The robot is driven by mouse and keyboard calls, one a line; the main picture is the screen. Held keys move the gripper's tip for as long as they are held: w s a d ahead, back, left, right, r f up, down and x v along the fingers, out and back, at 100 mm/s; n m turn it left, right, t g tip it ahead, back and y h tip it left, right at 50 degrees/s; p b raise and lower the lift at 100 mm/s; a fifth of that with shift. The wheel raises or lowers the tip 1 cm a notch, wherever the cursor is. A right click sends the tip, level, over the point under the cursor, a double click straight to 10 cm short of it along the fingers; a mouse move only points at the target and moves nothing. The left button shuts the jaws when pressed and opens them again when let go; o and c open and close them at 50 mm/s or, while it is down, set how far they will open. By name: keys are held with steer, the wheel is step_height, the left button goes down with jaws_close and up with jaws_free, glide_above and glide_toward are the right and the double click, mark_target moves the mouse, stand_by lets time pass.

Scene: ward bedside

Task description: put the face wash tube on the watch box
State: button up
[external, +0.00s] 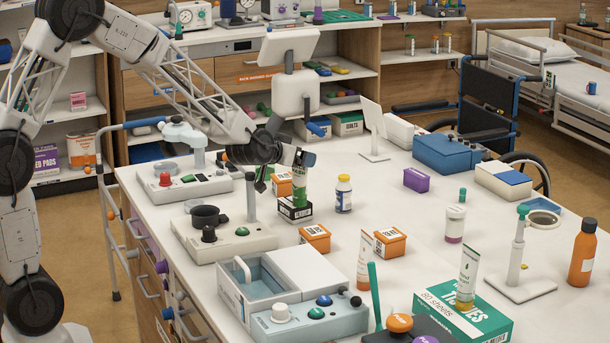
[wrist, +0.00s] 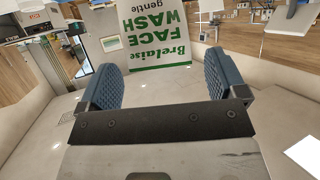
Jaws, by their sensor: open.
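The face wash tube (external: 300,187) is white and green and looks upright on a small black-and-white box (external: 295,210), which seems to be the watch box. Its printed side (wrist: 156,32) shows upside down at the top of the wrist view, between the far ends of my two blue finger pads. My gripper (external: 285,168) is at the tube's upper part in the external view, and it also shows in the wrist view (wrist: 160,82). The fingers are open, with visible gaps on both sides of the tube. The tube's top is partly hidden by my gripper in the external view.
Orange boxes (external: 315,237) and a white bottle with a yellow cap (external: 344,194) stand close by. A grey device with a black cup (external: 225,238) is to the left. Other tubes (external: 364,262) stand nearer the front.

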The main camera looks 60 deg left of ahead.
steer(key=v, duration=0.8)
steer(key=shift+s, duration=0.2)
steer(key=shift+d+r, duration=0.1)
stand_by(0.5)
steer(key=s+d+r+m+g+h, duration=0.2)
steer(key=s+d+r+h, duration=0.15)
steer(key=s+d, duration=0.55)
steer(key=s+d+m+g, duration=0.1)
steer(key=s+d+g, duration=0.1)
steer(key=s, duration=0.9)
steer(key=s+d+r+g+h, duration=0.1)
steer(key=s+d+g, duration=0.2)
steer(key=s, duration=0.8)
steer(key=s+d+m+g, duration=0.1)
steer(key=s+d, duration=0.3)
steer(key=s, duration=0.6)
steer(key=shift+s+d+r+m+g+h, duration=0.2)
steer(key=shift+s+d+m+g+h, duration=0.15)
steer(key=shift+g, duration=0.55)
stand_by(1.4)
